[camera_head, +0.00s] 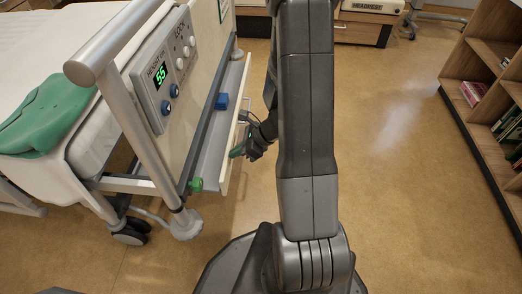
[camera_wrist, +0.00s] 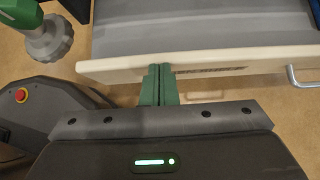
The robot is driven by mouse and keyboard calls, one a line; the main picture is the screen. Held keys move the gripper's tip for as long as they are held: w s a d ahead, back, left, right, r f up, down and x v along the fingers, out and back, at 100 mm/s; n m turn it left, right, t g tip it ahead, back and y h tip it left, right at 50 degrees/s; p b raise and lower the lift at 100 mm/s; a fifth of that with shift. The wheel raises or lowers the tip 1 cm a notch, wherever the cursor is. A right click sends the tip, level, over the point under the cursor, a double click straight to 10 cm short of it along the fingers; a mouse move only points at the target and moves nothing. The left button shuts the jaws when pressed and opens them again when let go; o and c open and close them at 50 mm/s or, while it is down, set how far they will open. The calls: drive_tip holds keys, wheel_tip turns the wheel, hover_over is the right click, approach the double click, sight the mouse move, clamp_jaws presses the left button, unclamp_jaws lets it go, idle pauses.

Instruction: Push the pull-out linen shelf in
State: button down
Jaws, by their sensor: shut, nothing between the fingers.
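The pull-out linen shelf (camera_head: 212,146) sticks out from the foot end of the bed in the head view, with a grey surface and a pale front edge. In the wrist view its cream front panel (camera_wrist: 230,62) runs across the picture, with the grey shelf surface (camera_wrist: 200,25) behind it. My gripper (camera_head: 238,151) is beside the outer face of the panel in the head view. In the wrist view its green fingers (camera_wrist: 159,72) are shut together and empty, with tips at the panel's front face. I cannot tell for sure whether they touch it.
A metal handle (camera_wrist: 305,76) is on the panel's right in the wrist view. A blue block (camera_head: 222,101) and a green knob (camera_head: 196,184) are by the shelf. The bed's control panel (camera_head: 166,75) is above. A bookcase (camera_head: 485,90) stands right; floor between is clear.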

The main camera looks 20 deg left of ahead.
sight(226, 154)
drive_tip(key=a, duration=0.2)
drive_tip(key=s+a, duration=0.1)
drive_tip(key=a, duration=0.2)
drive_tip(key=s+a, duration=0.1)
drive_tip(key=a, duration=0.2)
drive_tip(key=shift+s+p, duration=0.15)
drive_tip(key=shift+p, duration=0.2)
drive_tip(key=d, duration=0.1)
drive_tip(key=w+d, duration=0.1)
drive_tip(key=d, duration=0.2)
drive_tip(key=shift+w+d+r+p, duration=0.2)
drive_tip(key=shift+d+r+p, duration=0.15)
drive_tip(key=shift+r+p, duration=0.05)
drive_tip(key=p+v, duration=0.3)
drive_tip(key=v, duration=0.6)
drive_tip(key=shift+f, duration=0.1)
drive_tip(key=b+x, duration=0.4)
drive_tip(key=x, duration=0.6)
drive_tip(key=shift+s+a+f, duration=0.15)
drive_tip(key=shift+f, duration=0.1)
drive_tip(key=shift+s+a+r, duration=0.15)
drive_tip(key=shift+s+a, duration=0.05)
drive_tip(key=shift+a, duration=0.55)
drive_tip(key=shift+s+a+r, duration=0.1)
drive_tip(key=shift+s+a, duration=0.05)
drive_tip(key=shift+a, duration=0.6)
